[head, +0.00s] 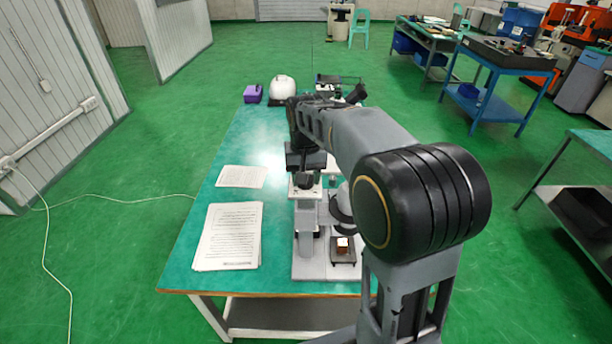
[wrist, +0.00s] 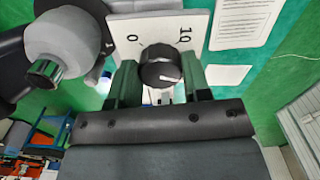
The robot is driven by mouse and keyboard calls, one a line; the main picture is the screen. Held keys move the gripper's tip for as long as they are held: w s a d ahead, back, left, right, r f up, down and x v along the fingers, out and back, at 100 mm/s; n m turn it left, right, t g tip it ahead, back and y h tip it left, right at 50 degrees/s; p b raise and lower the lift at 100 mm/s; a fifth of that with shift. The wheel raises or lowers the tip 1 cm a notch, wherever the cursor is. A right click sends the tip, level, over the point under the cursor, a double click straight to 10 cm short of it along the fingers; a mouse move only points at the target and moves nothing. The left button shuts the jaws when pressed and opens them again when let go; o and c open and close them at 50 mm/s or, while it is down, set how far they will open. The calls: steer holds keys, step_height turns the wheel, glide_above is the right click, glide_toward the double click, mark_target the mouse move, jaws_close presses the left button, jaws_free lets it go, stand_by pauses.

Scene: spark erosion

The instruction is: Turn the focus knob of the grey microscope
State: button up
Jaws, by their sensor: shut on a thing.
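The grey microscope (head: 312,268) stands at the near end of the green table in the head view, partly hidden behind my arm. Its round grey part (wrist: 65,38) with a dark end shows at the upper left of the wrist view. The black focus knob (wrist: 161,66) sits in front of a white dial plate (wrist: 160,25) marked 0 at left and 10 at right. A white line on the knob points right and slightly down in the wrist view. My gripper (wrist: 158,72) is shut on the knob, one finger on each side.
Papers (head: 228,238) and another sheet (head: 241,177) lie left of the microscope. A purple box (head: 253,94) and a white rounded device (head: 282,90) stand at the table's far end. A blue workbench (head: 508,62) is at the right. The floor left of the table is mostly clear.

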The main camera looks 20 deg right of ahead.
steer(key=n, duration=0.3)
steer(key=o, duration=0.9)
steer(key=shift+o, duration=0.2)
step_height(320, 180, up, 14)
stand_by(0.3)
steer(key=shift+f, duration=0.1)
